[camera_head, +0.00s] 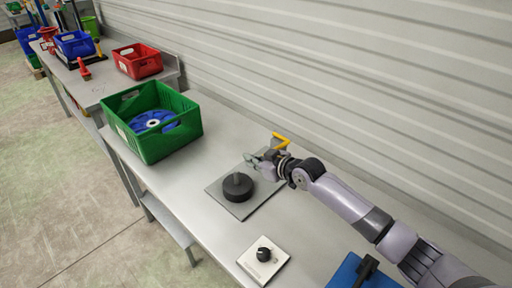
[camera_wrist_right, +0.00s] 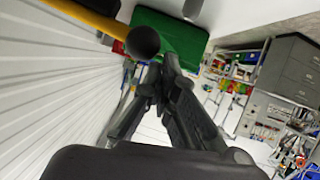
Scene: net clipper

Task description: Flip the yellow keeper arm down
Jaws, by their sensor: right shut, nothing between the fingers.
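The yellow keeper arm (camera_head: 282,139) shows just above and behind my right wrist in the head view, at the far edge of the grey base plate (camera_head: 216,190). Its lower part is hidden by my gripper. In the right wrist view a yellow bar (camera_wrist_right: 82,14) crosses the upper left, with a dark round knob (camera_wrist_right: 142,42) near its end. My right gripper (camera_head: 250,159) is shut and empty, beside the keeper arm and above the plate. Its fingers also show in the right wrist view (camera_wrist_right: 160,78). I cannot tell whether it touches the arm. My left gripper is out of view.
A black disc with a central post (camera_head: 238,187) stands on the plate. A white box with a black knob (camera_head: 263,262) and a blue object (camera_head: 352,275) lie nearer. The corrugated wall (camera_head: 350,80) runs behind the bench.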

